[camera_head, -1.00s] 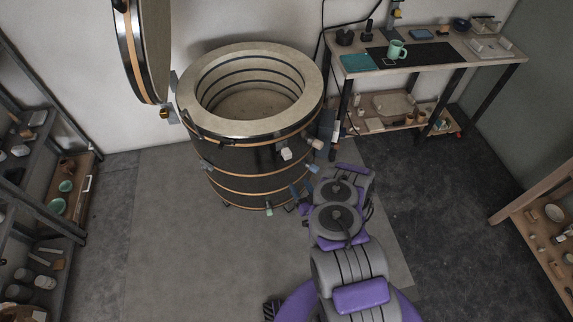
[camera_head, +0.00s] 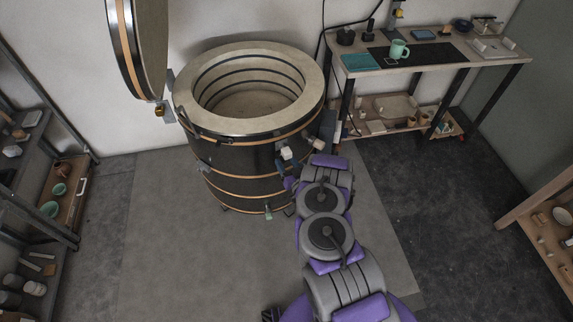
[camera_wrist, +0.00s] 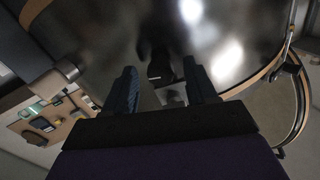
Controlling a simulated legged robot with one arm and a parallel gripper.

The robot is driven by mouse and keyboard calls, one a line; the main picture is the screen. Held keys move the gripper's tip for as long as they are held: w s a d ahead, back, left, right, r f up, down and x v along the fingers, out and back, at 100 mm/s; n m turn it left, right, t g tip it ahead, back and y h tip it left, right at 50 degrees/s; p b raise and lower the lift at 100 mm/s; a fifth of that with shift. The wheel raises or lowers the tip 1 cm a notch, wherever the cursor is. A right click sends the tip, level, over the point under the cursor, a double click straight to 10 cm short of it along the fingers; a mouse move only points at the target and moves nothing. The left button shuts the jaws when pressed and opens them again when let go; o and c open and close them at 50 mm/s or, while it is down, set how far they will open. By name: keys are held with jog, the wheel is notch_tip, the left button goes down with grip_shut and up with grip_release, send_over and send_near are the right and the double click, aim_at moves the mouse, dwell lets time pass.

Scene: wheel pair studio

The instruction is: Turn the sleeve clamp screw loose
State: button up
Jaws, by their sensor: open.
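The kiln (camera_head: 235,165) is a dark round drum with copper-coloured bands, and its lid (camera_head: 140,55) stands raised at the left. In the wrist view its shiny dark wall (camera_wrist: 215,50) fills the upper middle. My gripper (camera_wrist: 160,72) is open, its two blue fingers apart and pointing at this wall. A small black part (camera_wrist: 160,68), possibly the sleeve clamp screw, shows between the fingers, with a grey piece below it. I cannot tell whether a finger touches it. In the head view my arm reaches the kiln's right side and largely hides the gripper.
A pale block (camera_head: 286,153) sticks out from the kiln wall close to my arm. A work table (camera_head: 430,62) with a green mug (camera_head: 399,49) stands at the back right. Shelves line the left and right edges. The floor left of my arm is clear.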

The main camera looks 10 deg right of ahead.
jog(key=c, duration=1.1)
jog(key=shift+o, duration=0.2)
